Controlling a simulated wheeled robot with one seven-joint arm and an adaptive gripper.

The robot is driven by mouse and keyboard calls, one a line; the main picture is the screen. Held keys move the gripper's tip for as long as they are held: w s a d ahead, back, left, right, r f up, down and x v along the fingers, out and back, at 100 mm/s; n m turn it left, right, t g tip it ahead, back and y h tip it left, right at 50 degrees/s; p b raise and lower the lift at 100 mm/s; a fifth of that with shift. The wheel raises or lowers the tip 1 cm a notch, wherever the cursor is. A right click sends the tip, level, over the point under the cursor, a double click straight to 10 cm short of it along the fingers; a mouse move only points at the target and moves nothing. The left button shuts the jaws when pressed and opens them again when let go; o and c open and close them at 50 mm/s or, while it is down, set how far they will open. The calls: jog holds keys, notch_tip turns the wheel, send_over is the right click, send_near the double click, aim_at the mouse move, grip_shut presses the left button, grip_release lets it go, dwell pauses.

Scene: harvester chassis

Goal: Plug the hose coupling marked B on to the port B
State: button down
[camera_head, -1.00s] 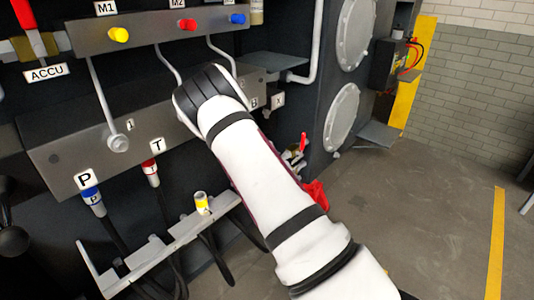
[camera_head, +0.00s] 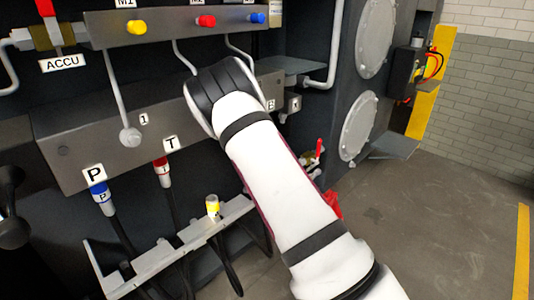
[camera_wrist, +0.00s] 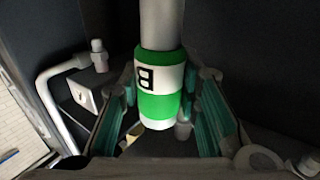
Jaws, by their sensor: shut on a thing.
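The hose coupling marked B (camera_wrist: 158,104) has green and white bands with a black B on the white. It sits between the fingers of my gripper (camera_wrist: 160,108) in the wrist view, and the gripper is shut on it. A grey tubular part (camera_wrist: 161,22) continues from the coupling to the top edge of that view. In the head view my arm hides the gripper and the coupling. The label B (camera_head: 271,104) shows partly beside my wrist on the grey manifold. Port B itself is hidden, so I cannot tell whether the coupling touches it.
A small block with a fitting (camera_wrist: 97,53) and a bent pipe (camera_wrist: 48,90) lie left of my gripper. P coupling (camera_head: 102,196), T coupling (camera_head: 163,172) and a yellow-white coupling (camera_head: 212,207) above the lower bracket (camera_head: 150,262) are left of my arm. Open floor lies right.

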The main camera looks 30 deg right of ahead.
jog(key=w+a+b, duration=0.2)
jog(key=w+b, duration=0.1)
jog(key=w, duration=0.3)
jog(key=shift+w, duration=0.35)
jog(key=shift+a+r, duration=0.1)
jog(key=shift+r, duration=0.1)
notch_tip(320, 180, up, 2)
jog(key=shift+r+p, duration=0.1)
jog(key=shift+p, duration=0.2)
jog(key=shift+b, duration=0.75)
dwell(1.4)
jog(key=shift+r+p, duration=0.65)
jog(key=shift+r, duration=1.1)
dwell(0.5)
jog(key=c, duration=1.1)
grip_release()
jog(key=shift+f, duration=0.1)
